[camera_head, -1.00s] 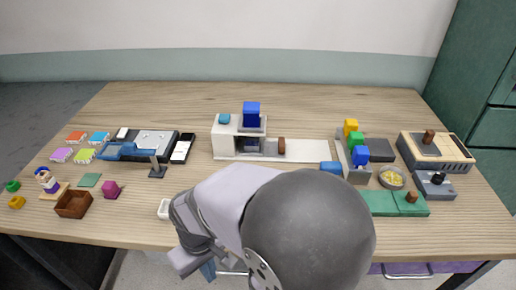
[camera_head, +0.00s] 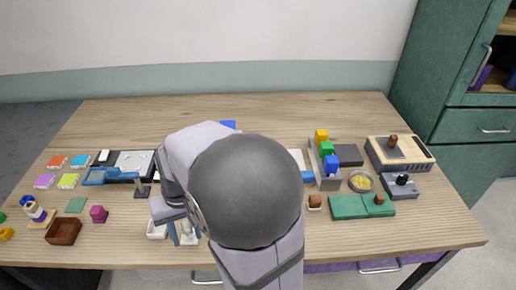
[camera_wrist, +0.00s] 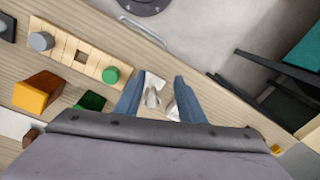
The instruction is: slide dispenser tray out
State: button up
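The dispenser is mostly hidden behind my arm in the head view. Only a blue block (camera_head: 228,124) at its top and part of its white base strip (camera_head: 297,156) show. The dispenser's tray and brown handle cannot be made out there. My gripper (camera_head: 185,231) is low near the table's front edge, left of centre, apart from the dispenser. In the wrist view my gripper (camera_wrist: 156,98) has its two blue-grey fingers apart. A small white item (camera_wrist: 152,97) shows between them; I see no clear contact with it.
A small white dish (camera_head: 157,229) is beside my gripper. A brown box (camera_head: 64,231) and a magenta block (camera_head: 98,214) are farther left. To the right are a green board (camera_head: 350,208), a yellow-filled bowl (camera_head: 361,182) and a grey rack with coloured blocks (camera_head: 330,178).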

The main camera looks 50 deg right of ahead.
jog(key=w+d+r+m+t+h+p, duration=0.1)
jog(key=w+d+r, duration=0.25)
jog(key=d, duration=0.35)
jog(key=w+d+r+m+t+p, duration=0.1)
jog(key=w+d+r+m, duration=0.1)
jog(key=w+d, duration=0.35)
jog(key=d+r+m+t+h+p, duration=0.1)
jog(key=d+r, duration=0.2)
jog(key=d, duration=0.8)
jog(key=d+r+m+t+h+p, duration=0.15)
jog(key=d+r, duration=0.25)
jog(key=d, duration=0.6)
jog(key=shift+n+g+h, duration=0.25)
jog(key=shift+n+g, duration=0.1)
jog(key=shift+g, duration=0.6)
jog(key=shift+s+d+f+p, duration=0.2)
jog(key=shift+d+f, duration=0.15)
jog(key=shift+f, duration=1.65)
jog(key=shift+s+d+f+p, duration=0.15)
jog(key=shift+d+f+p, duration=0.15)
jog(key=shift+f, duration=1.65)
jog(key=shift+s+d+f+p, duration=0.15)
jog(key=shift+d+f, duration=0.25)
jog(key=shift+f, duration=1.6)
jog(key=shift+p+x, duration=1.05)
jog(key=shift+x, duration=2.2)
grip_shut()
